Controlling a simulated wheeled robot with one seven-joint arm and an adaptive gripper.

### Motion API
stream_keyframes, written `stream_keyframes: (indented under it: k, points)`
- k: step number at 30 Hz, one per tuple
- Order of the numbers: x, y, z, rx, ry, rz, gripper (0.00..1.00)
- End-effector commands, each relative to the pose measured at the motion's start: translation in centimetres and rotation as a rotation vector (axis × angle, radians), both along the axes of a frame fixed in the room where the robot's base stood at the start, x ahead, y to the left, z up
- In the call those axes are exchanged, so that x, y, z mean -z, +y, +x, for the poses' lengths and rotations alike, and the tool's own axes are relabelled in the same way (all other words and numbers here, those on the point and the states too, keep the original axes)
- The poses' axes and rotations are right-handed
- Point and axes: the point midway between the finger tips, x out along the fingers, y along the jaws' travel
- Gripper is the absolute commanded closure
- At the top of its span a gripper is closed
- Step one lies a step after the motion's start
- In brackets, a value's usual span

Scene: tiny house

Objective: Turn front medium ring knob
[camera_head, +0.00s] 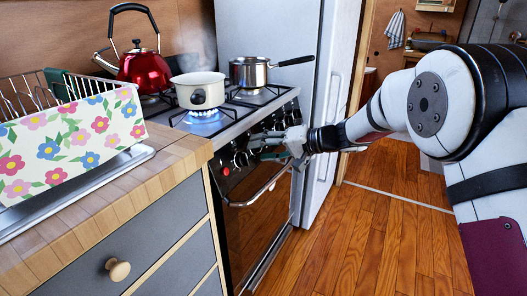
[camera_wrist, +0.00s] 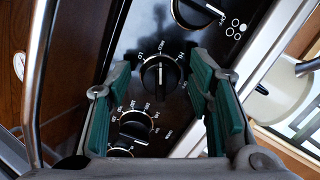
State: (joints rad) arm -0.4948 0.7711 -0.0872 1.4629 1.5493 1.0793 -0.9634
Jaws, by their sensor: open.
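The stove (camera_head: 262,180) has a dark front panel with a row of round black knobs. A second numbered knob (camera_wrist: 135,126) is lower down, and a third knob (camera_wrist: 196,10) is at the top beside a four-circle mark. In the head view my gripper (camera_head: 268,145) is at the panel and hides part of it. Which knob is the front medium ring's I cannot tell.
A white pot (camera_head: 199,92) stands over a lit blue flame. A red kettle (camera_head: 139,68) and a steel saucepan (camera_head: 249,72) stand behind it. The oven handle (camera_head: 262,190) runs below the knobs. A counter with a flowered cloth (camera_head: 73,142) is at left; floor is clear at right.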

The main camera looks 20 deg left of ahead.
Motion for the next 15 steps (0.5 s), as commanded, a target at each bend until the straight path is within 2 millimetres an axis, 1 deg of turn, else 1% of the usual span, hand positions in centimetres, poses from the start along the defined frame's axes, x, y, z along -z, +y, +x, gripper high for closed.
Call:
stream_keyframes:
  k: [8, 11, 12, 14, 15]
  points:
    - [0.04, 0.13, 0.01, 0.0, 0.0, 0.0, 0.53]
    - [0.04, 0.12, 0.0, 0.0, 0.0, 0.0, 0.73]
    - [0.04, 0.12, 0.0, 0.0, 0.0, 0.0, 0.82]
    - [0.05, 0.12, 0.0, 0.0, 0.0, 0.0, 0.96]
    - [0.06, 0.12, 0.0, 0.0, 0.0, 0.0, 0.97]
